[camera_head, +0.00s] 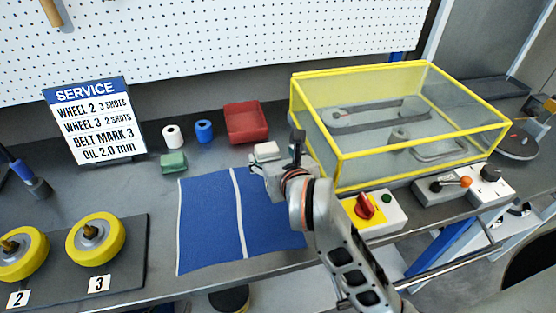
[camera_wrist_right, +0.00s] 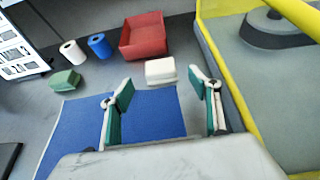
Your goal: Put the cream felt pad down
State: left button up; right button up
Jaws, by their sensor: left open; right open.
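The cream felt pad (camera_head: 266,150) is a small pale block lying on the grey bench, just beyond the far edge of the blue mat (camera_head: 207,219). In the right wrist view the cream felt pad (camera_wrist_right: 160,71) sits beyond the fingertips, clear of both fingers. My right gripper (camera_head: 280,164) is open and empty over the mat's far right part. In its own view the right gripper (camera_wrist_right: 162,88) has its green-padded fingers wide apart. Part of the pad is hidden behind the gripper in the head view. My left gripper is not in view.
A red tray (camera_head: 246,136), a blue roll (camera_head: 204,131), a white roll (camera_head: 172,136) and a green block (camera_head: 173,162) stand behind the mat. A yellow-framed clear guard (camera_head: 341,170) is close on the right. Yellow wheels (camera_head: 95,239) sit at the left.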

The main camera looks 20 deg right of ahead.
jog(key=shift+v, duration=2.05)
